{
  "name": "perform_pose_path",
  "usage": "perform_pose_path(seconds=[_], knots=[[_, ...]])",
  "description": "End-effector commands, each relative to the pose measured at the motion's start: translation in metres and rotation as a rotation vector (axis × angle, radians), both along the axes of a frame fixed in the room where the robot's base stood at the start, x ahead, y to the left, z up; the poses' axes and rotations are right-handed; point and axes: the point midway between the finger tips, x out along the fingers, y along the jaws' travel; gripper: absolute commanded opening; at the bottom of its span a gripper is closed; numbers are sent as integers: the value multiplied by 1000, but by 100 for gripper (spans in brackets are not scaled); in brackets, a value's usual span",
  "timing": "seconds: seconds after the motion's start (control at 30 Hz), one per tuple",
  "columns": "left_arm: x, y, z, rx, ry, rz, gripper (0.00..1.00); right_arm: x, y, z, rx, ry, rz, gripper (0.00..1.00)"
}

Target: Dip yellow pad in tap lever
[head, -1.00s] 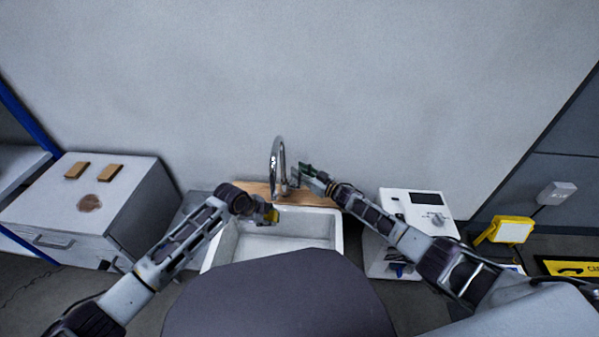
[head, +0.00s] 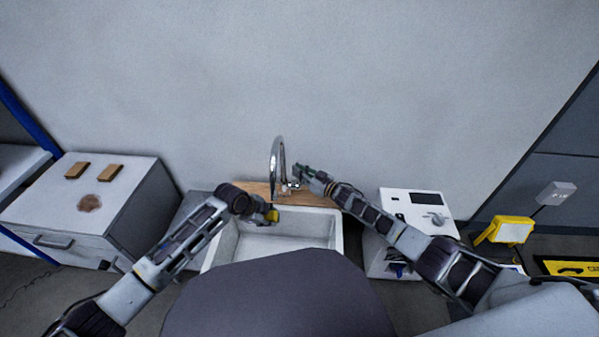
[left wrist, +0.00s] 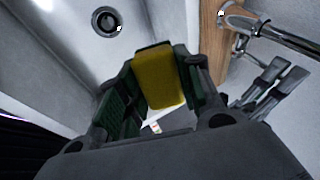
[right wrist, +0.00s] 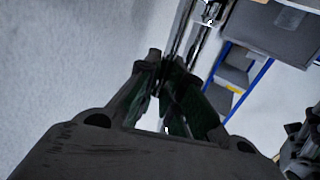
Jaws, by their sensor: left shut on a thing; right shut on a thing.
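The yellow pad (head: 272,215) is in my left gripper (head: 264,213), over the sink's back part and below the tap spout. In the left wrist view the pad (left wrist: 158,80) sits between the two green-lined fingers. The chrome tap (head: 277,165) rises at the back of the sink; it also shows in the left wrist view (left wrist: 270,32). My right gripper (head: 304,174) is at the tap's right side, its fingers (right wrist: 162,85) nearly together on the tap lever. The fingers mostly hide the lever. I cannot make out water from the spout.
The white sink (head: 222,247) has a wooden ledge (head: 258,188) along its back, close to the wall. Its drain (left wrist: 105,21) is open. A grey cabinet with sponges (head: 110,172) stands left. A white device (head: 407,197) and a yellow lamp (head: 512,231) are at right.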

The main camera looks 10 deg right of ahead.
Motion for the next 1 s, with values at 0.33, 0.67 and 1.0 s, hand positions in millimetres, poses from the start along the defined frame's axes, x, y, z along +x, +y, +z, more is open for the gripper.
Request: perform_pose_path(seconds=[0.33, 0.67, 1.0], knots=[[0, 0, 0, 0, 0, 0, 16, -6, 2, -1, -18, -63, 1, 0], [0, 0, 0, 0, 0, 0, 16, -11, 3, -1, -40, -127, -2, 0], [0, 0, 0, 0, 0, 0, 16, -11, 3, -1, -40, -126, -2, 24]])
